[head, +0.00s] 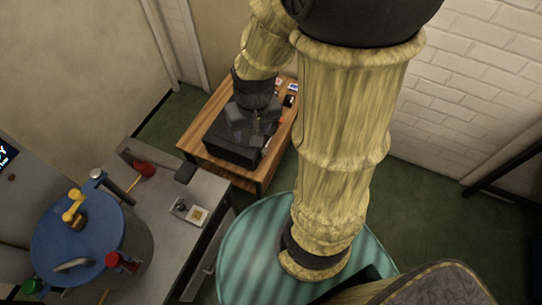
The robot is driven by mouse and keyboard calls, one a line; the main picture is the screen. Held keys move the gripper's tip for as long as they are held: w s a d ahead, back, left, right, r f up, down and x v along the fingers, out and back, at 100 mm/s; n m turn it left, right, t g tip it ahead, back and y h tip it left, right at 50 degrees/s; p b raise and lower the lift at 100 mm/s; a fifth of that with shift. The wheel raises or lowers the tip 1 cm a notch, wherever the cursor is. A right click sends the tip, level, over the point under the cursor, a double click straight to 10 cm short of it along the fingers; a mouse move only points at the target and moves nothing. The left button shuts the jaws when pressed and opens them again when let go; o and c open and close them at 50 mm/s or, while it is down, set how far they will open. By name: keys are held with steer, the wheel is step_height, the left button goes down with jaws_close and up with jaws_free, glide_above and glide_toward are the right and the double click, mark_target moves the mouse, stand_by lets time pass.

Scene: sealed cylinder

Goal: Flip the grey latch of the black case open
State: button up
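The black case (230,152) sits on a wooden table (188,142) in the upper middle of the head view. My arm reaches down from above, and my dark gripper (250,128) is over the case's top, at its far right part. I cannot tell whether it touches the case. The gripper is dark against the dark case, so its fingers are hard to make out. The grey latch cannot be made out; the gripper and arm hide part of the case.
Small items, one of them white and blue (293,87), lie on the table's far right end. A grey counter (205,185) at left carries a blue-lidded cylinder (75,240) with coloured fittings. A round green striped surface (250,250) is in front. A white brick wall (460,90) stands at right.

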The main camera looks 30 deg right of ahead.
steer(key=w+d+f+m+y+b, duration=0.1)
steer(key=d+f+m+y+b, duration=0.3)
steer(key=f+b, duration=0.55)
steer(key=w+d+f+m+g+y+b, duration=0.15)
steer(key=f+m+b, duration=0.4)
steer(key=f, duration=0.65)
steer(key=d+f+m+t+y+b, duration=0.1)
steer(key=d+f+m+y+b, duration=0.3)
steer(key=f+b, duration=0.6)
steer(key=w+d+f+m+t+y+b, duration=0.1)
steer(key=w+d+f+m+t+b, duration=0.1)
steer(key=d+f+m+t+b, duration=1.1)
step_height(320, 180, down, 6)
steer(key=d+b, duration=0.2)
steer(key=d, duration=0.1)
steer(key=shift+r, duration=0.2)
steer(key=shift+w, duration=0.1)
steer(key=shift+a, duration=0.15)
